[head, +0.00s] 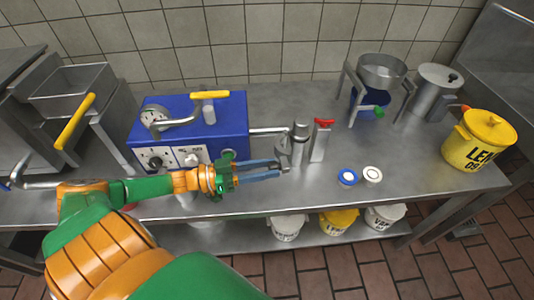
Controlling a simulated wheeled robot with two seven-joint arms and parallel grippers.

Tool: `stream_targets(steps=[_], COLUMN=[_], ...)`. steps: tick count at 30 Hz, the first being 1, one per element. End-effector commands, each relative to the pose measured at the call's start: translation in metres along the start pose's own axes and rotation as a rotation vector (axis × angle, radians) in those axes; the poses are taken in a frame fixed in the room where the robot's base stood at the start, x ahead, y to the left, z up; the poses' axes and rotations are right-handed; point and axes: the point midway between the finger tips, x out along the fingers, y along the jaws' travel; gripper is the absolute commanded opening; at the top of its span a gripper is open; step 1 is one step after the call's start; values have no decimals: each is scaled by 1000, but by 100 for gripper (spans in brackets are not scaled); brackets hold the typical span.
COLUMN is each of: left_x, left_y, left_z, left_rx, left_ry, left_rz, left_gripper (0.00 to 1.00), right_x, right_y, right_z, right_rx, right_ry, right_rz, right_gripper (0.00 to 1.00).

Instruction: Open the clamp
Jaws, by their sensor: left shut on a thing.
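The grey metal clamp (284,146) appears to be at the end of the pipe that comes out of the blue machine, beside an upright metal cylinder (300,139). My left gripper (279,170) reaches in from the left, just in front of the blue machine. Its long grey fingers are shut on a small grey part at the clamp. The fingers partly hide this part, and I cannot tell how far open the clamp is. My right gripper is not in view.
The blue machine (225,116) with yellow handles stands behind my left gripper. A red-topped metal block (319,143) is right of the cylinder. A yellow pot (478,142) stands far right.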

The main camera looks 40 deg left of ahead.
Motion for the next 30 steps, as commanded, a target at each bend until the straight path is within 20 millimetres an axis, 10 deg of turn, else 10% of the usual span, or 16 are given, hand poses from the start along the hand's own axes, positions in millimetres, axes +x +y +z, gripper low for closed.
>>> stream_targets(steps=[4, 5, 8, 17, 30], left_x=[0, 0, 0, -2, -71], left_y=[0, 0, 0, 0, 0], left_z=[1, 1, 0, 1, 1], left_rx=[0, -1, 0, 0, 0], left_ry=[-1, -1, -1, -1, -2], left_rz=[0, 0, 0, -1, -1], left_gripper=[0, 47, 69, 69, 69], right_x=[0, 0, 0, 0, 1], right_y=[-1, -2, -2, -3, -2], right_z=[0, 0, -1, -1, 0], right_rx=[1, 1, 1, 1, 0], right_ry=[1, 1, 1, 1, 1], right_rz=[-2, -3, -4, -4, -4], right_gripper=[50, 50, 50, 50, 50])
